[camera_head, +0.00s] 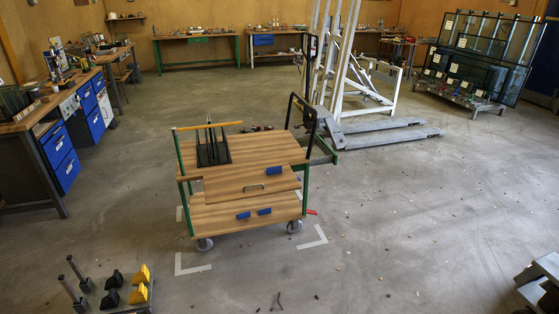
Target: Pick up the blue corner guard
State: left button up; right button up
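Three small blue pieces that look like corner guards are on the wooden cart (225,190). One blue corner guard (274,170) lies at the right of the cart's upper part, near the drawer handle. Two more, a left one (243,215) and a right one (264,211), lie side by side on the lower shelf. All are small in the picture, so their exact shape is hard to tell. Neither of my grippers shows in the head view.
A black slotted rack (212,147) stands on the cart top. A pallet truck (380,132) is behind. Yellow and black wedges (139,284) are at the lower left; a grey object (540,280) is at the lower right. The floor in front and right of the cart is mostly clear.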

aim_at(278, 169)
jog(key=i, duration=0.45)
jog(key=i+l+u, duration=0.15)
jog(key=u, duration=0.15)
jog(key=i+l+u, duration=0.2)
jog(key=u, duration=0.15)
